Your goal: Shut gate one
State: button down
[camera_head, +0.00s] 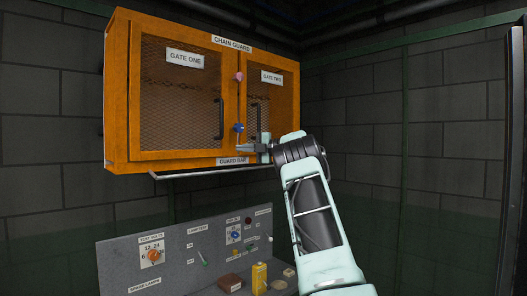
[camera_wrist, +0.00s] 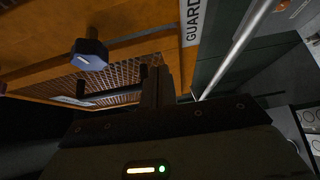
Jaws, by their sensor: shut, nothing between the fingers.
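Gate one (camera_head: 180,115) is the wide left mesh door in the orange cabinet, with a black upright handle (camera_head: 219,118) near its right edge. It looks about flush with the frame; a small gap cannot be ruled out. My gripper (camera_head: 240,147) is shut and empty, in front of the cabinet's lower edge, by the right bottom corner of gate one. In the wrist view my gripper's fingers (camera_wrist: 157,85) are together, close to a black handle (camera_wrist: 111,91) over mesh. I cannot tell whether they touch the door.
Gate two (camera_head: 271,100) is the narrower door on the right. A pink knob (camera_head: 239,76) and a blue knob (camera_head: 239,128) sit between the gates. A metal bar (camera_head: 200,173) runs under the cabinet. A grey panel (camera_head: 125,265) with small items stands below.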

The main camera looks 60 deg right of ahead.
jog(key=s+d+p, duration=0.1)
jog(key=s+d, duration=0.3)
jog(key=d, duration=0.2)
jog(key=shift+d, duration=0.35)
